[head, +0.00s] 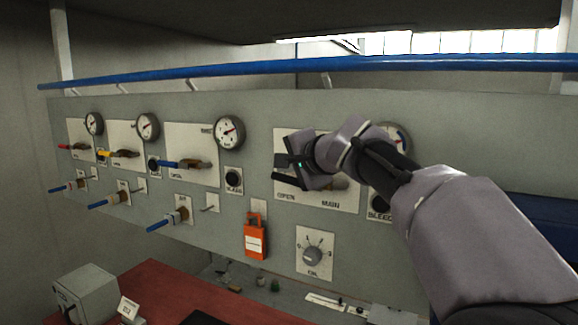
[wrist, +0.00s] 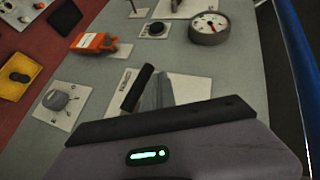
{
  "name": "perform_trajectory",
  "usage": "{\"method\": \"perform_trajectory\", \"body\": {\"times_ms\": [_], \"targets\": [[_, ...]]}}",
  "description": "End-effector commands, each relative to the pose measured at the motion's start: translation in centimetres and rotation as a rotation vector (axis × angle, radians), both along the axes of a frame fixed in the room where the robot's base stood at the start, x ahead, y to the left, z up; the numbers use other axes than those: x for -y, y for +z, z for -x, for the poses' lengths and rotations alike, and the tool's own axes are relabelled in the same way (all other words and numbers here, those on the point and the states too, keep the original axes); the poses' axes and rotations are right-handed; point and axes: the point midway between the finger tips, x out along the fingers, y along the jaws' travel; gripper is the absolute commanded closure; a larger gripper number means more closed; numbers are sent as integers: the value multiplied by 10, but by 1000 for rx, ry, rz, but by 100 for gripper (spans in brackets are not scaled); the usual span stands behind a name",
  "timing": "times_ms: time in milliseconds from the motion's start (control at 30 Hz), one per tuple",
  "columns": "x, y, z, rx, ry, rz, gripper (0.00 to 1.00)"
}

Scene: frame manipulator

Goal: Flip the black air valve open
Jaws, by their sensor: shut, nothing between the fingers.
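The black air valve's handle (head: 284,178) lies roughly level on the white MAIN plate (head: 345,203), pointing left. Its brass body shows partly behind my gripper. My gripper (head: 281,160) is in front of the plate, its fingers close to the handle and just above it in the head view. In the wrist view the black handle (wrist: 137,88) stands just left of my shut fingers (wrist: 160,88), which hold nothing. I cannot tell whether fingers and handle touch. The wrist bar hides the valve's pivot there.
Valves with red (head: 72,147), yellow (head: 121,153) and blue (head: 178,163) handles sit farther left. An orange tag (head: 255,238) hangs below, beside a grey knob (head: 312,255). A blue rail (head: 230,72) runs along the panel's top. A red bench (head: 165,290) is below.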

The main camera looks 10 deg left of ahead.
Motion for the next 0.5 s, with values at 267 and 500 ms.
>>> {"method": "perform_trajectory", "body": {"times_ms": [267, 500], "targets": [[-3, -6, -1, 0, 0, 0, 100], [-4, -7, -1, 0, 0, 0, 100]]}}
